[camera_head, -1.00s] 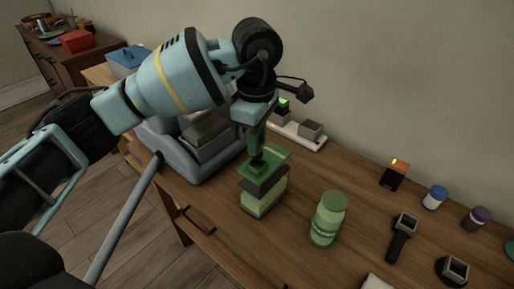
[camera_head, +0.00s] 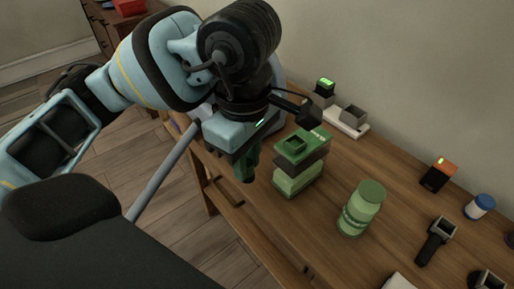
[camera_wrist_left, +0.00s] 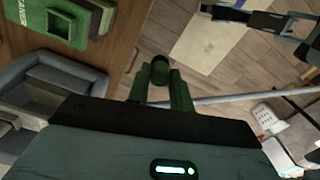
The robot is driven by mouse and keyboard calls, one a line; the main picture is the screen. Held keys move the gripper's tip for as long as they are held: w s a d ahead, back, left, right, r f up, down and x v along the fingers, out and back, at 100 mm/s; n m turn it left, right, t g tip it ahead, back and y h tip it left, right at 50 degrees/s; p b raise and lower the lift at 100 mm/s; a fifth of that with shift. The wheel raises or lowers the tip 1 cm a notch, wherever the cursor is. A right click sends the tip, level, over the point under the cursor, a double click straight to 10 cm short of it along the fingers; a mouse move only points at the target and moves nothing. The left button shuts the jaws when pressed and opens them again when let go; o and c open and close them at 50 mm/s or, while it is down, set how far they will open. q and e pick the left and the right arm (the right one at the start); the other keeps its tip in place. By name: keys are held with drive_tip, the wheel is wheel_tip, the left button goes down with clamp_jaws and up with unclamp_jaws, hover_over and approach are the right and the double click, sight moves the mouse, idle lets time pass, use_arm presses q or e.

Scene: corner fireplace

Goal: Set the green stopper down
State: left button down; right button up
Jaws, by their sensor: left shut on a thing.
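My left gripper (camera_head: 246,170) is shut on the green stopper, a small dark green round piece. The stopper (camera_wrist_left: 160,68) shows between the fingertips in the left wrist view. In the head view the fingers mostly hide it. The gripper is beside the table's front edge, left of a green box-shaped canister (camera_head: 297,178), and apart from it. The canister stands upright on the table with a dark band and a square opening in its top. It also shows at the upper left of the left wrist view (camera_wrist_left: 93,18). My right gripper is not in view.
A light green jar (camera_head: 360,208) stands right of the canister on the wooden table (camera_head: 325,240). Farther right are a black tool (camera_head: 434,243), an orange and black box (camera_head: 438,175) and a blue-and-white jar (camera_head: 479,207). Floor lies beyond the front edge.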

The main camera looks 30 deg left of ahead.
use_arm(q)
drive_tip(key=shift+d+f+m, duration=0.1)
drive_tip(key=shift+d+m, duration=0.3)
drive_tip(key=shift+m, duration=0.2)
drive_tip(key=d+f+m, duration=0.2)
drive_tip(key=d+m, duration=0.8)
drive_tip(key=m, duration=0.5)
drive_tip(key=shift+w+d+f+m, duration=0.25)
drive_tip(key=shift+w+f+m, duration=0.05)
drive_tip(key=shift+w+m, duration=0.1)
drive_tip(key=shift+d, duration=0.1)
